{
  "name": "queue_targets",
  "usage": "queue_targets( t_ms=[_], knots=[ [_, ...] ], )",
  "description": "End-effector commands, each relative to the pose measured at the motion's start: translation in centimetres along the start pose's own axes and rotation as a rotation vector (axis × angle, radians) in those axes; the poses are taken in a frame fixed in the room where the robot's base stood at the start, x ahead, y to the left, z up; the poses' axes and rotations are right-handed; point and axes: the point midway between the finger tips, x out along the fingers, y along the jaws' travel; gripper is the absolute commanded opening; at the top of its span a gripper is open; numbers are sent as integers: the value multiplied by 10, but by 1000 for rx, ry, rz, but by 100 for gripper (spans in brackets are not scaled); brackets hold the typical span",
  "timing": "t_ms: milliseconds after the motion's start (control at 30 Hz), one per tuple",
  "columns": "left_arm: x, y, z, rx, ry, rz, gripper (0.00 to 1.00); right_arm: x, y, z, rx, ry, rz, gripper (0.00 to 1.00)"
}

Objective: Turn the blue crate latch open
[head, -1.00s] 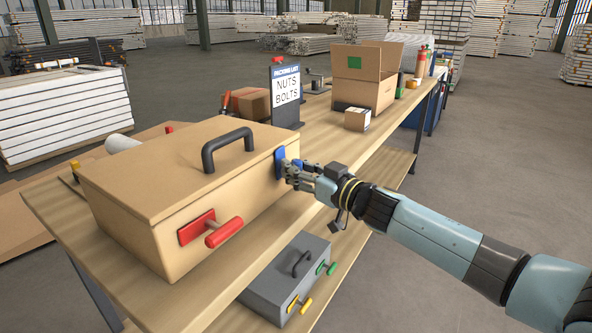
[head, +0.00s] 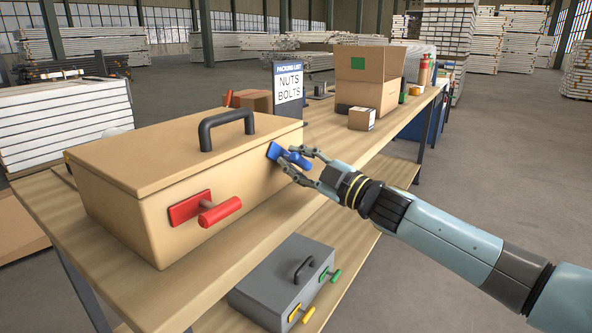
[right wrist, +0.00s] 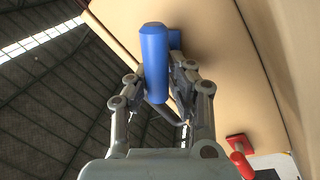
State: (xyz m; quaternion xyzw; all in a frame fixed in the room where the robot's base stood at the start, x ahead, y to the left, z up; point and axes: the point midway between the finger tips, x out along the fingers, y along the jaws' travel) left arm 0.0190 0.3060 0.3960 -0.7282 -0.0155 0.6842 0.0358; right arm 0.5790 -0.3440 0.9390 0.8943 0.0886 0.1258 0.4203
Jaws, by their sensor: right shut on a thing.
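The blue latch (head: 274,151) is on the right part of the long front face of the tan crate (head: 170,150). Its plate is tilted and its blue handle (head: 298,160) slants down to the right, out from the crate. My right gripper (head: 306,163) is shut on the handle. In the right wrist view the blue handle (right wrist: 155,62) lies between the two fingers, and the crate face is behind it. The crate lid looks closed. My left gripper is not in view.
A red latch (head: 189,207) with a red handle is on the same face, to the left. A grey crate (head: 262,283) with yellow and green handles is on the lower shelf. A packing-list sign (head: 289,83) and cardboard boxes (head: 372,78) stand further back on the table.

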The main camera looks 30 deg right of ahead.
Motion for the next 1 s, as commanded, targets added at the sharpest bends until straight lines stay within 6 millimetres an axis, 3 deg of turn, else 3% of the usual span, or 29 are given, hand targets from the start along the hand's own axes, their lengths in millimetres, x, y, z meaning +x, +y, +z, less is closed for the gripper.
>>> queue_targets(
  t_ms=[200, 600, 1000],
  knots=[
    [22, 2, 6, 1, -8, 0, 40, 1, -1, 1, -207, 43, 5, 0],
    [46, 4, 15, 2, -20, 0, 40, 1, -5, 1, -520, 106, 7, 0],
    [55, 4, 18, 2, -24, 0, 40, 1, -5, 0, -658, 135, 10, 0]
  ],
)
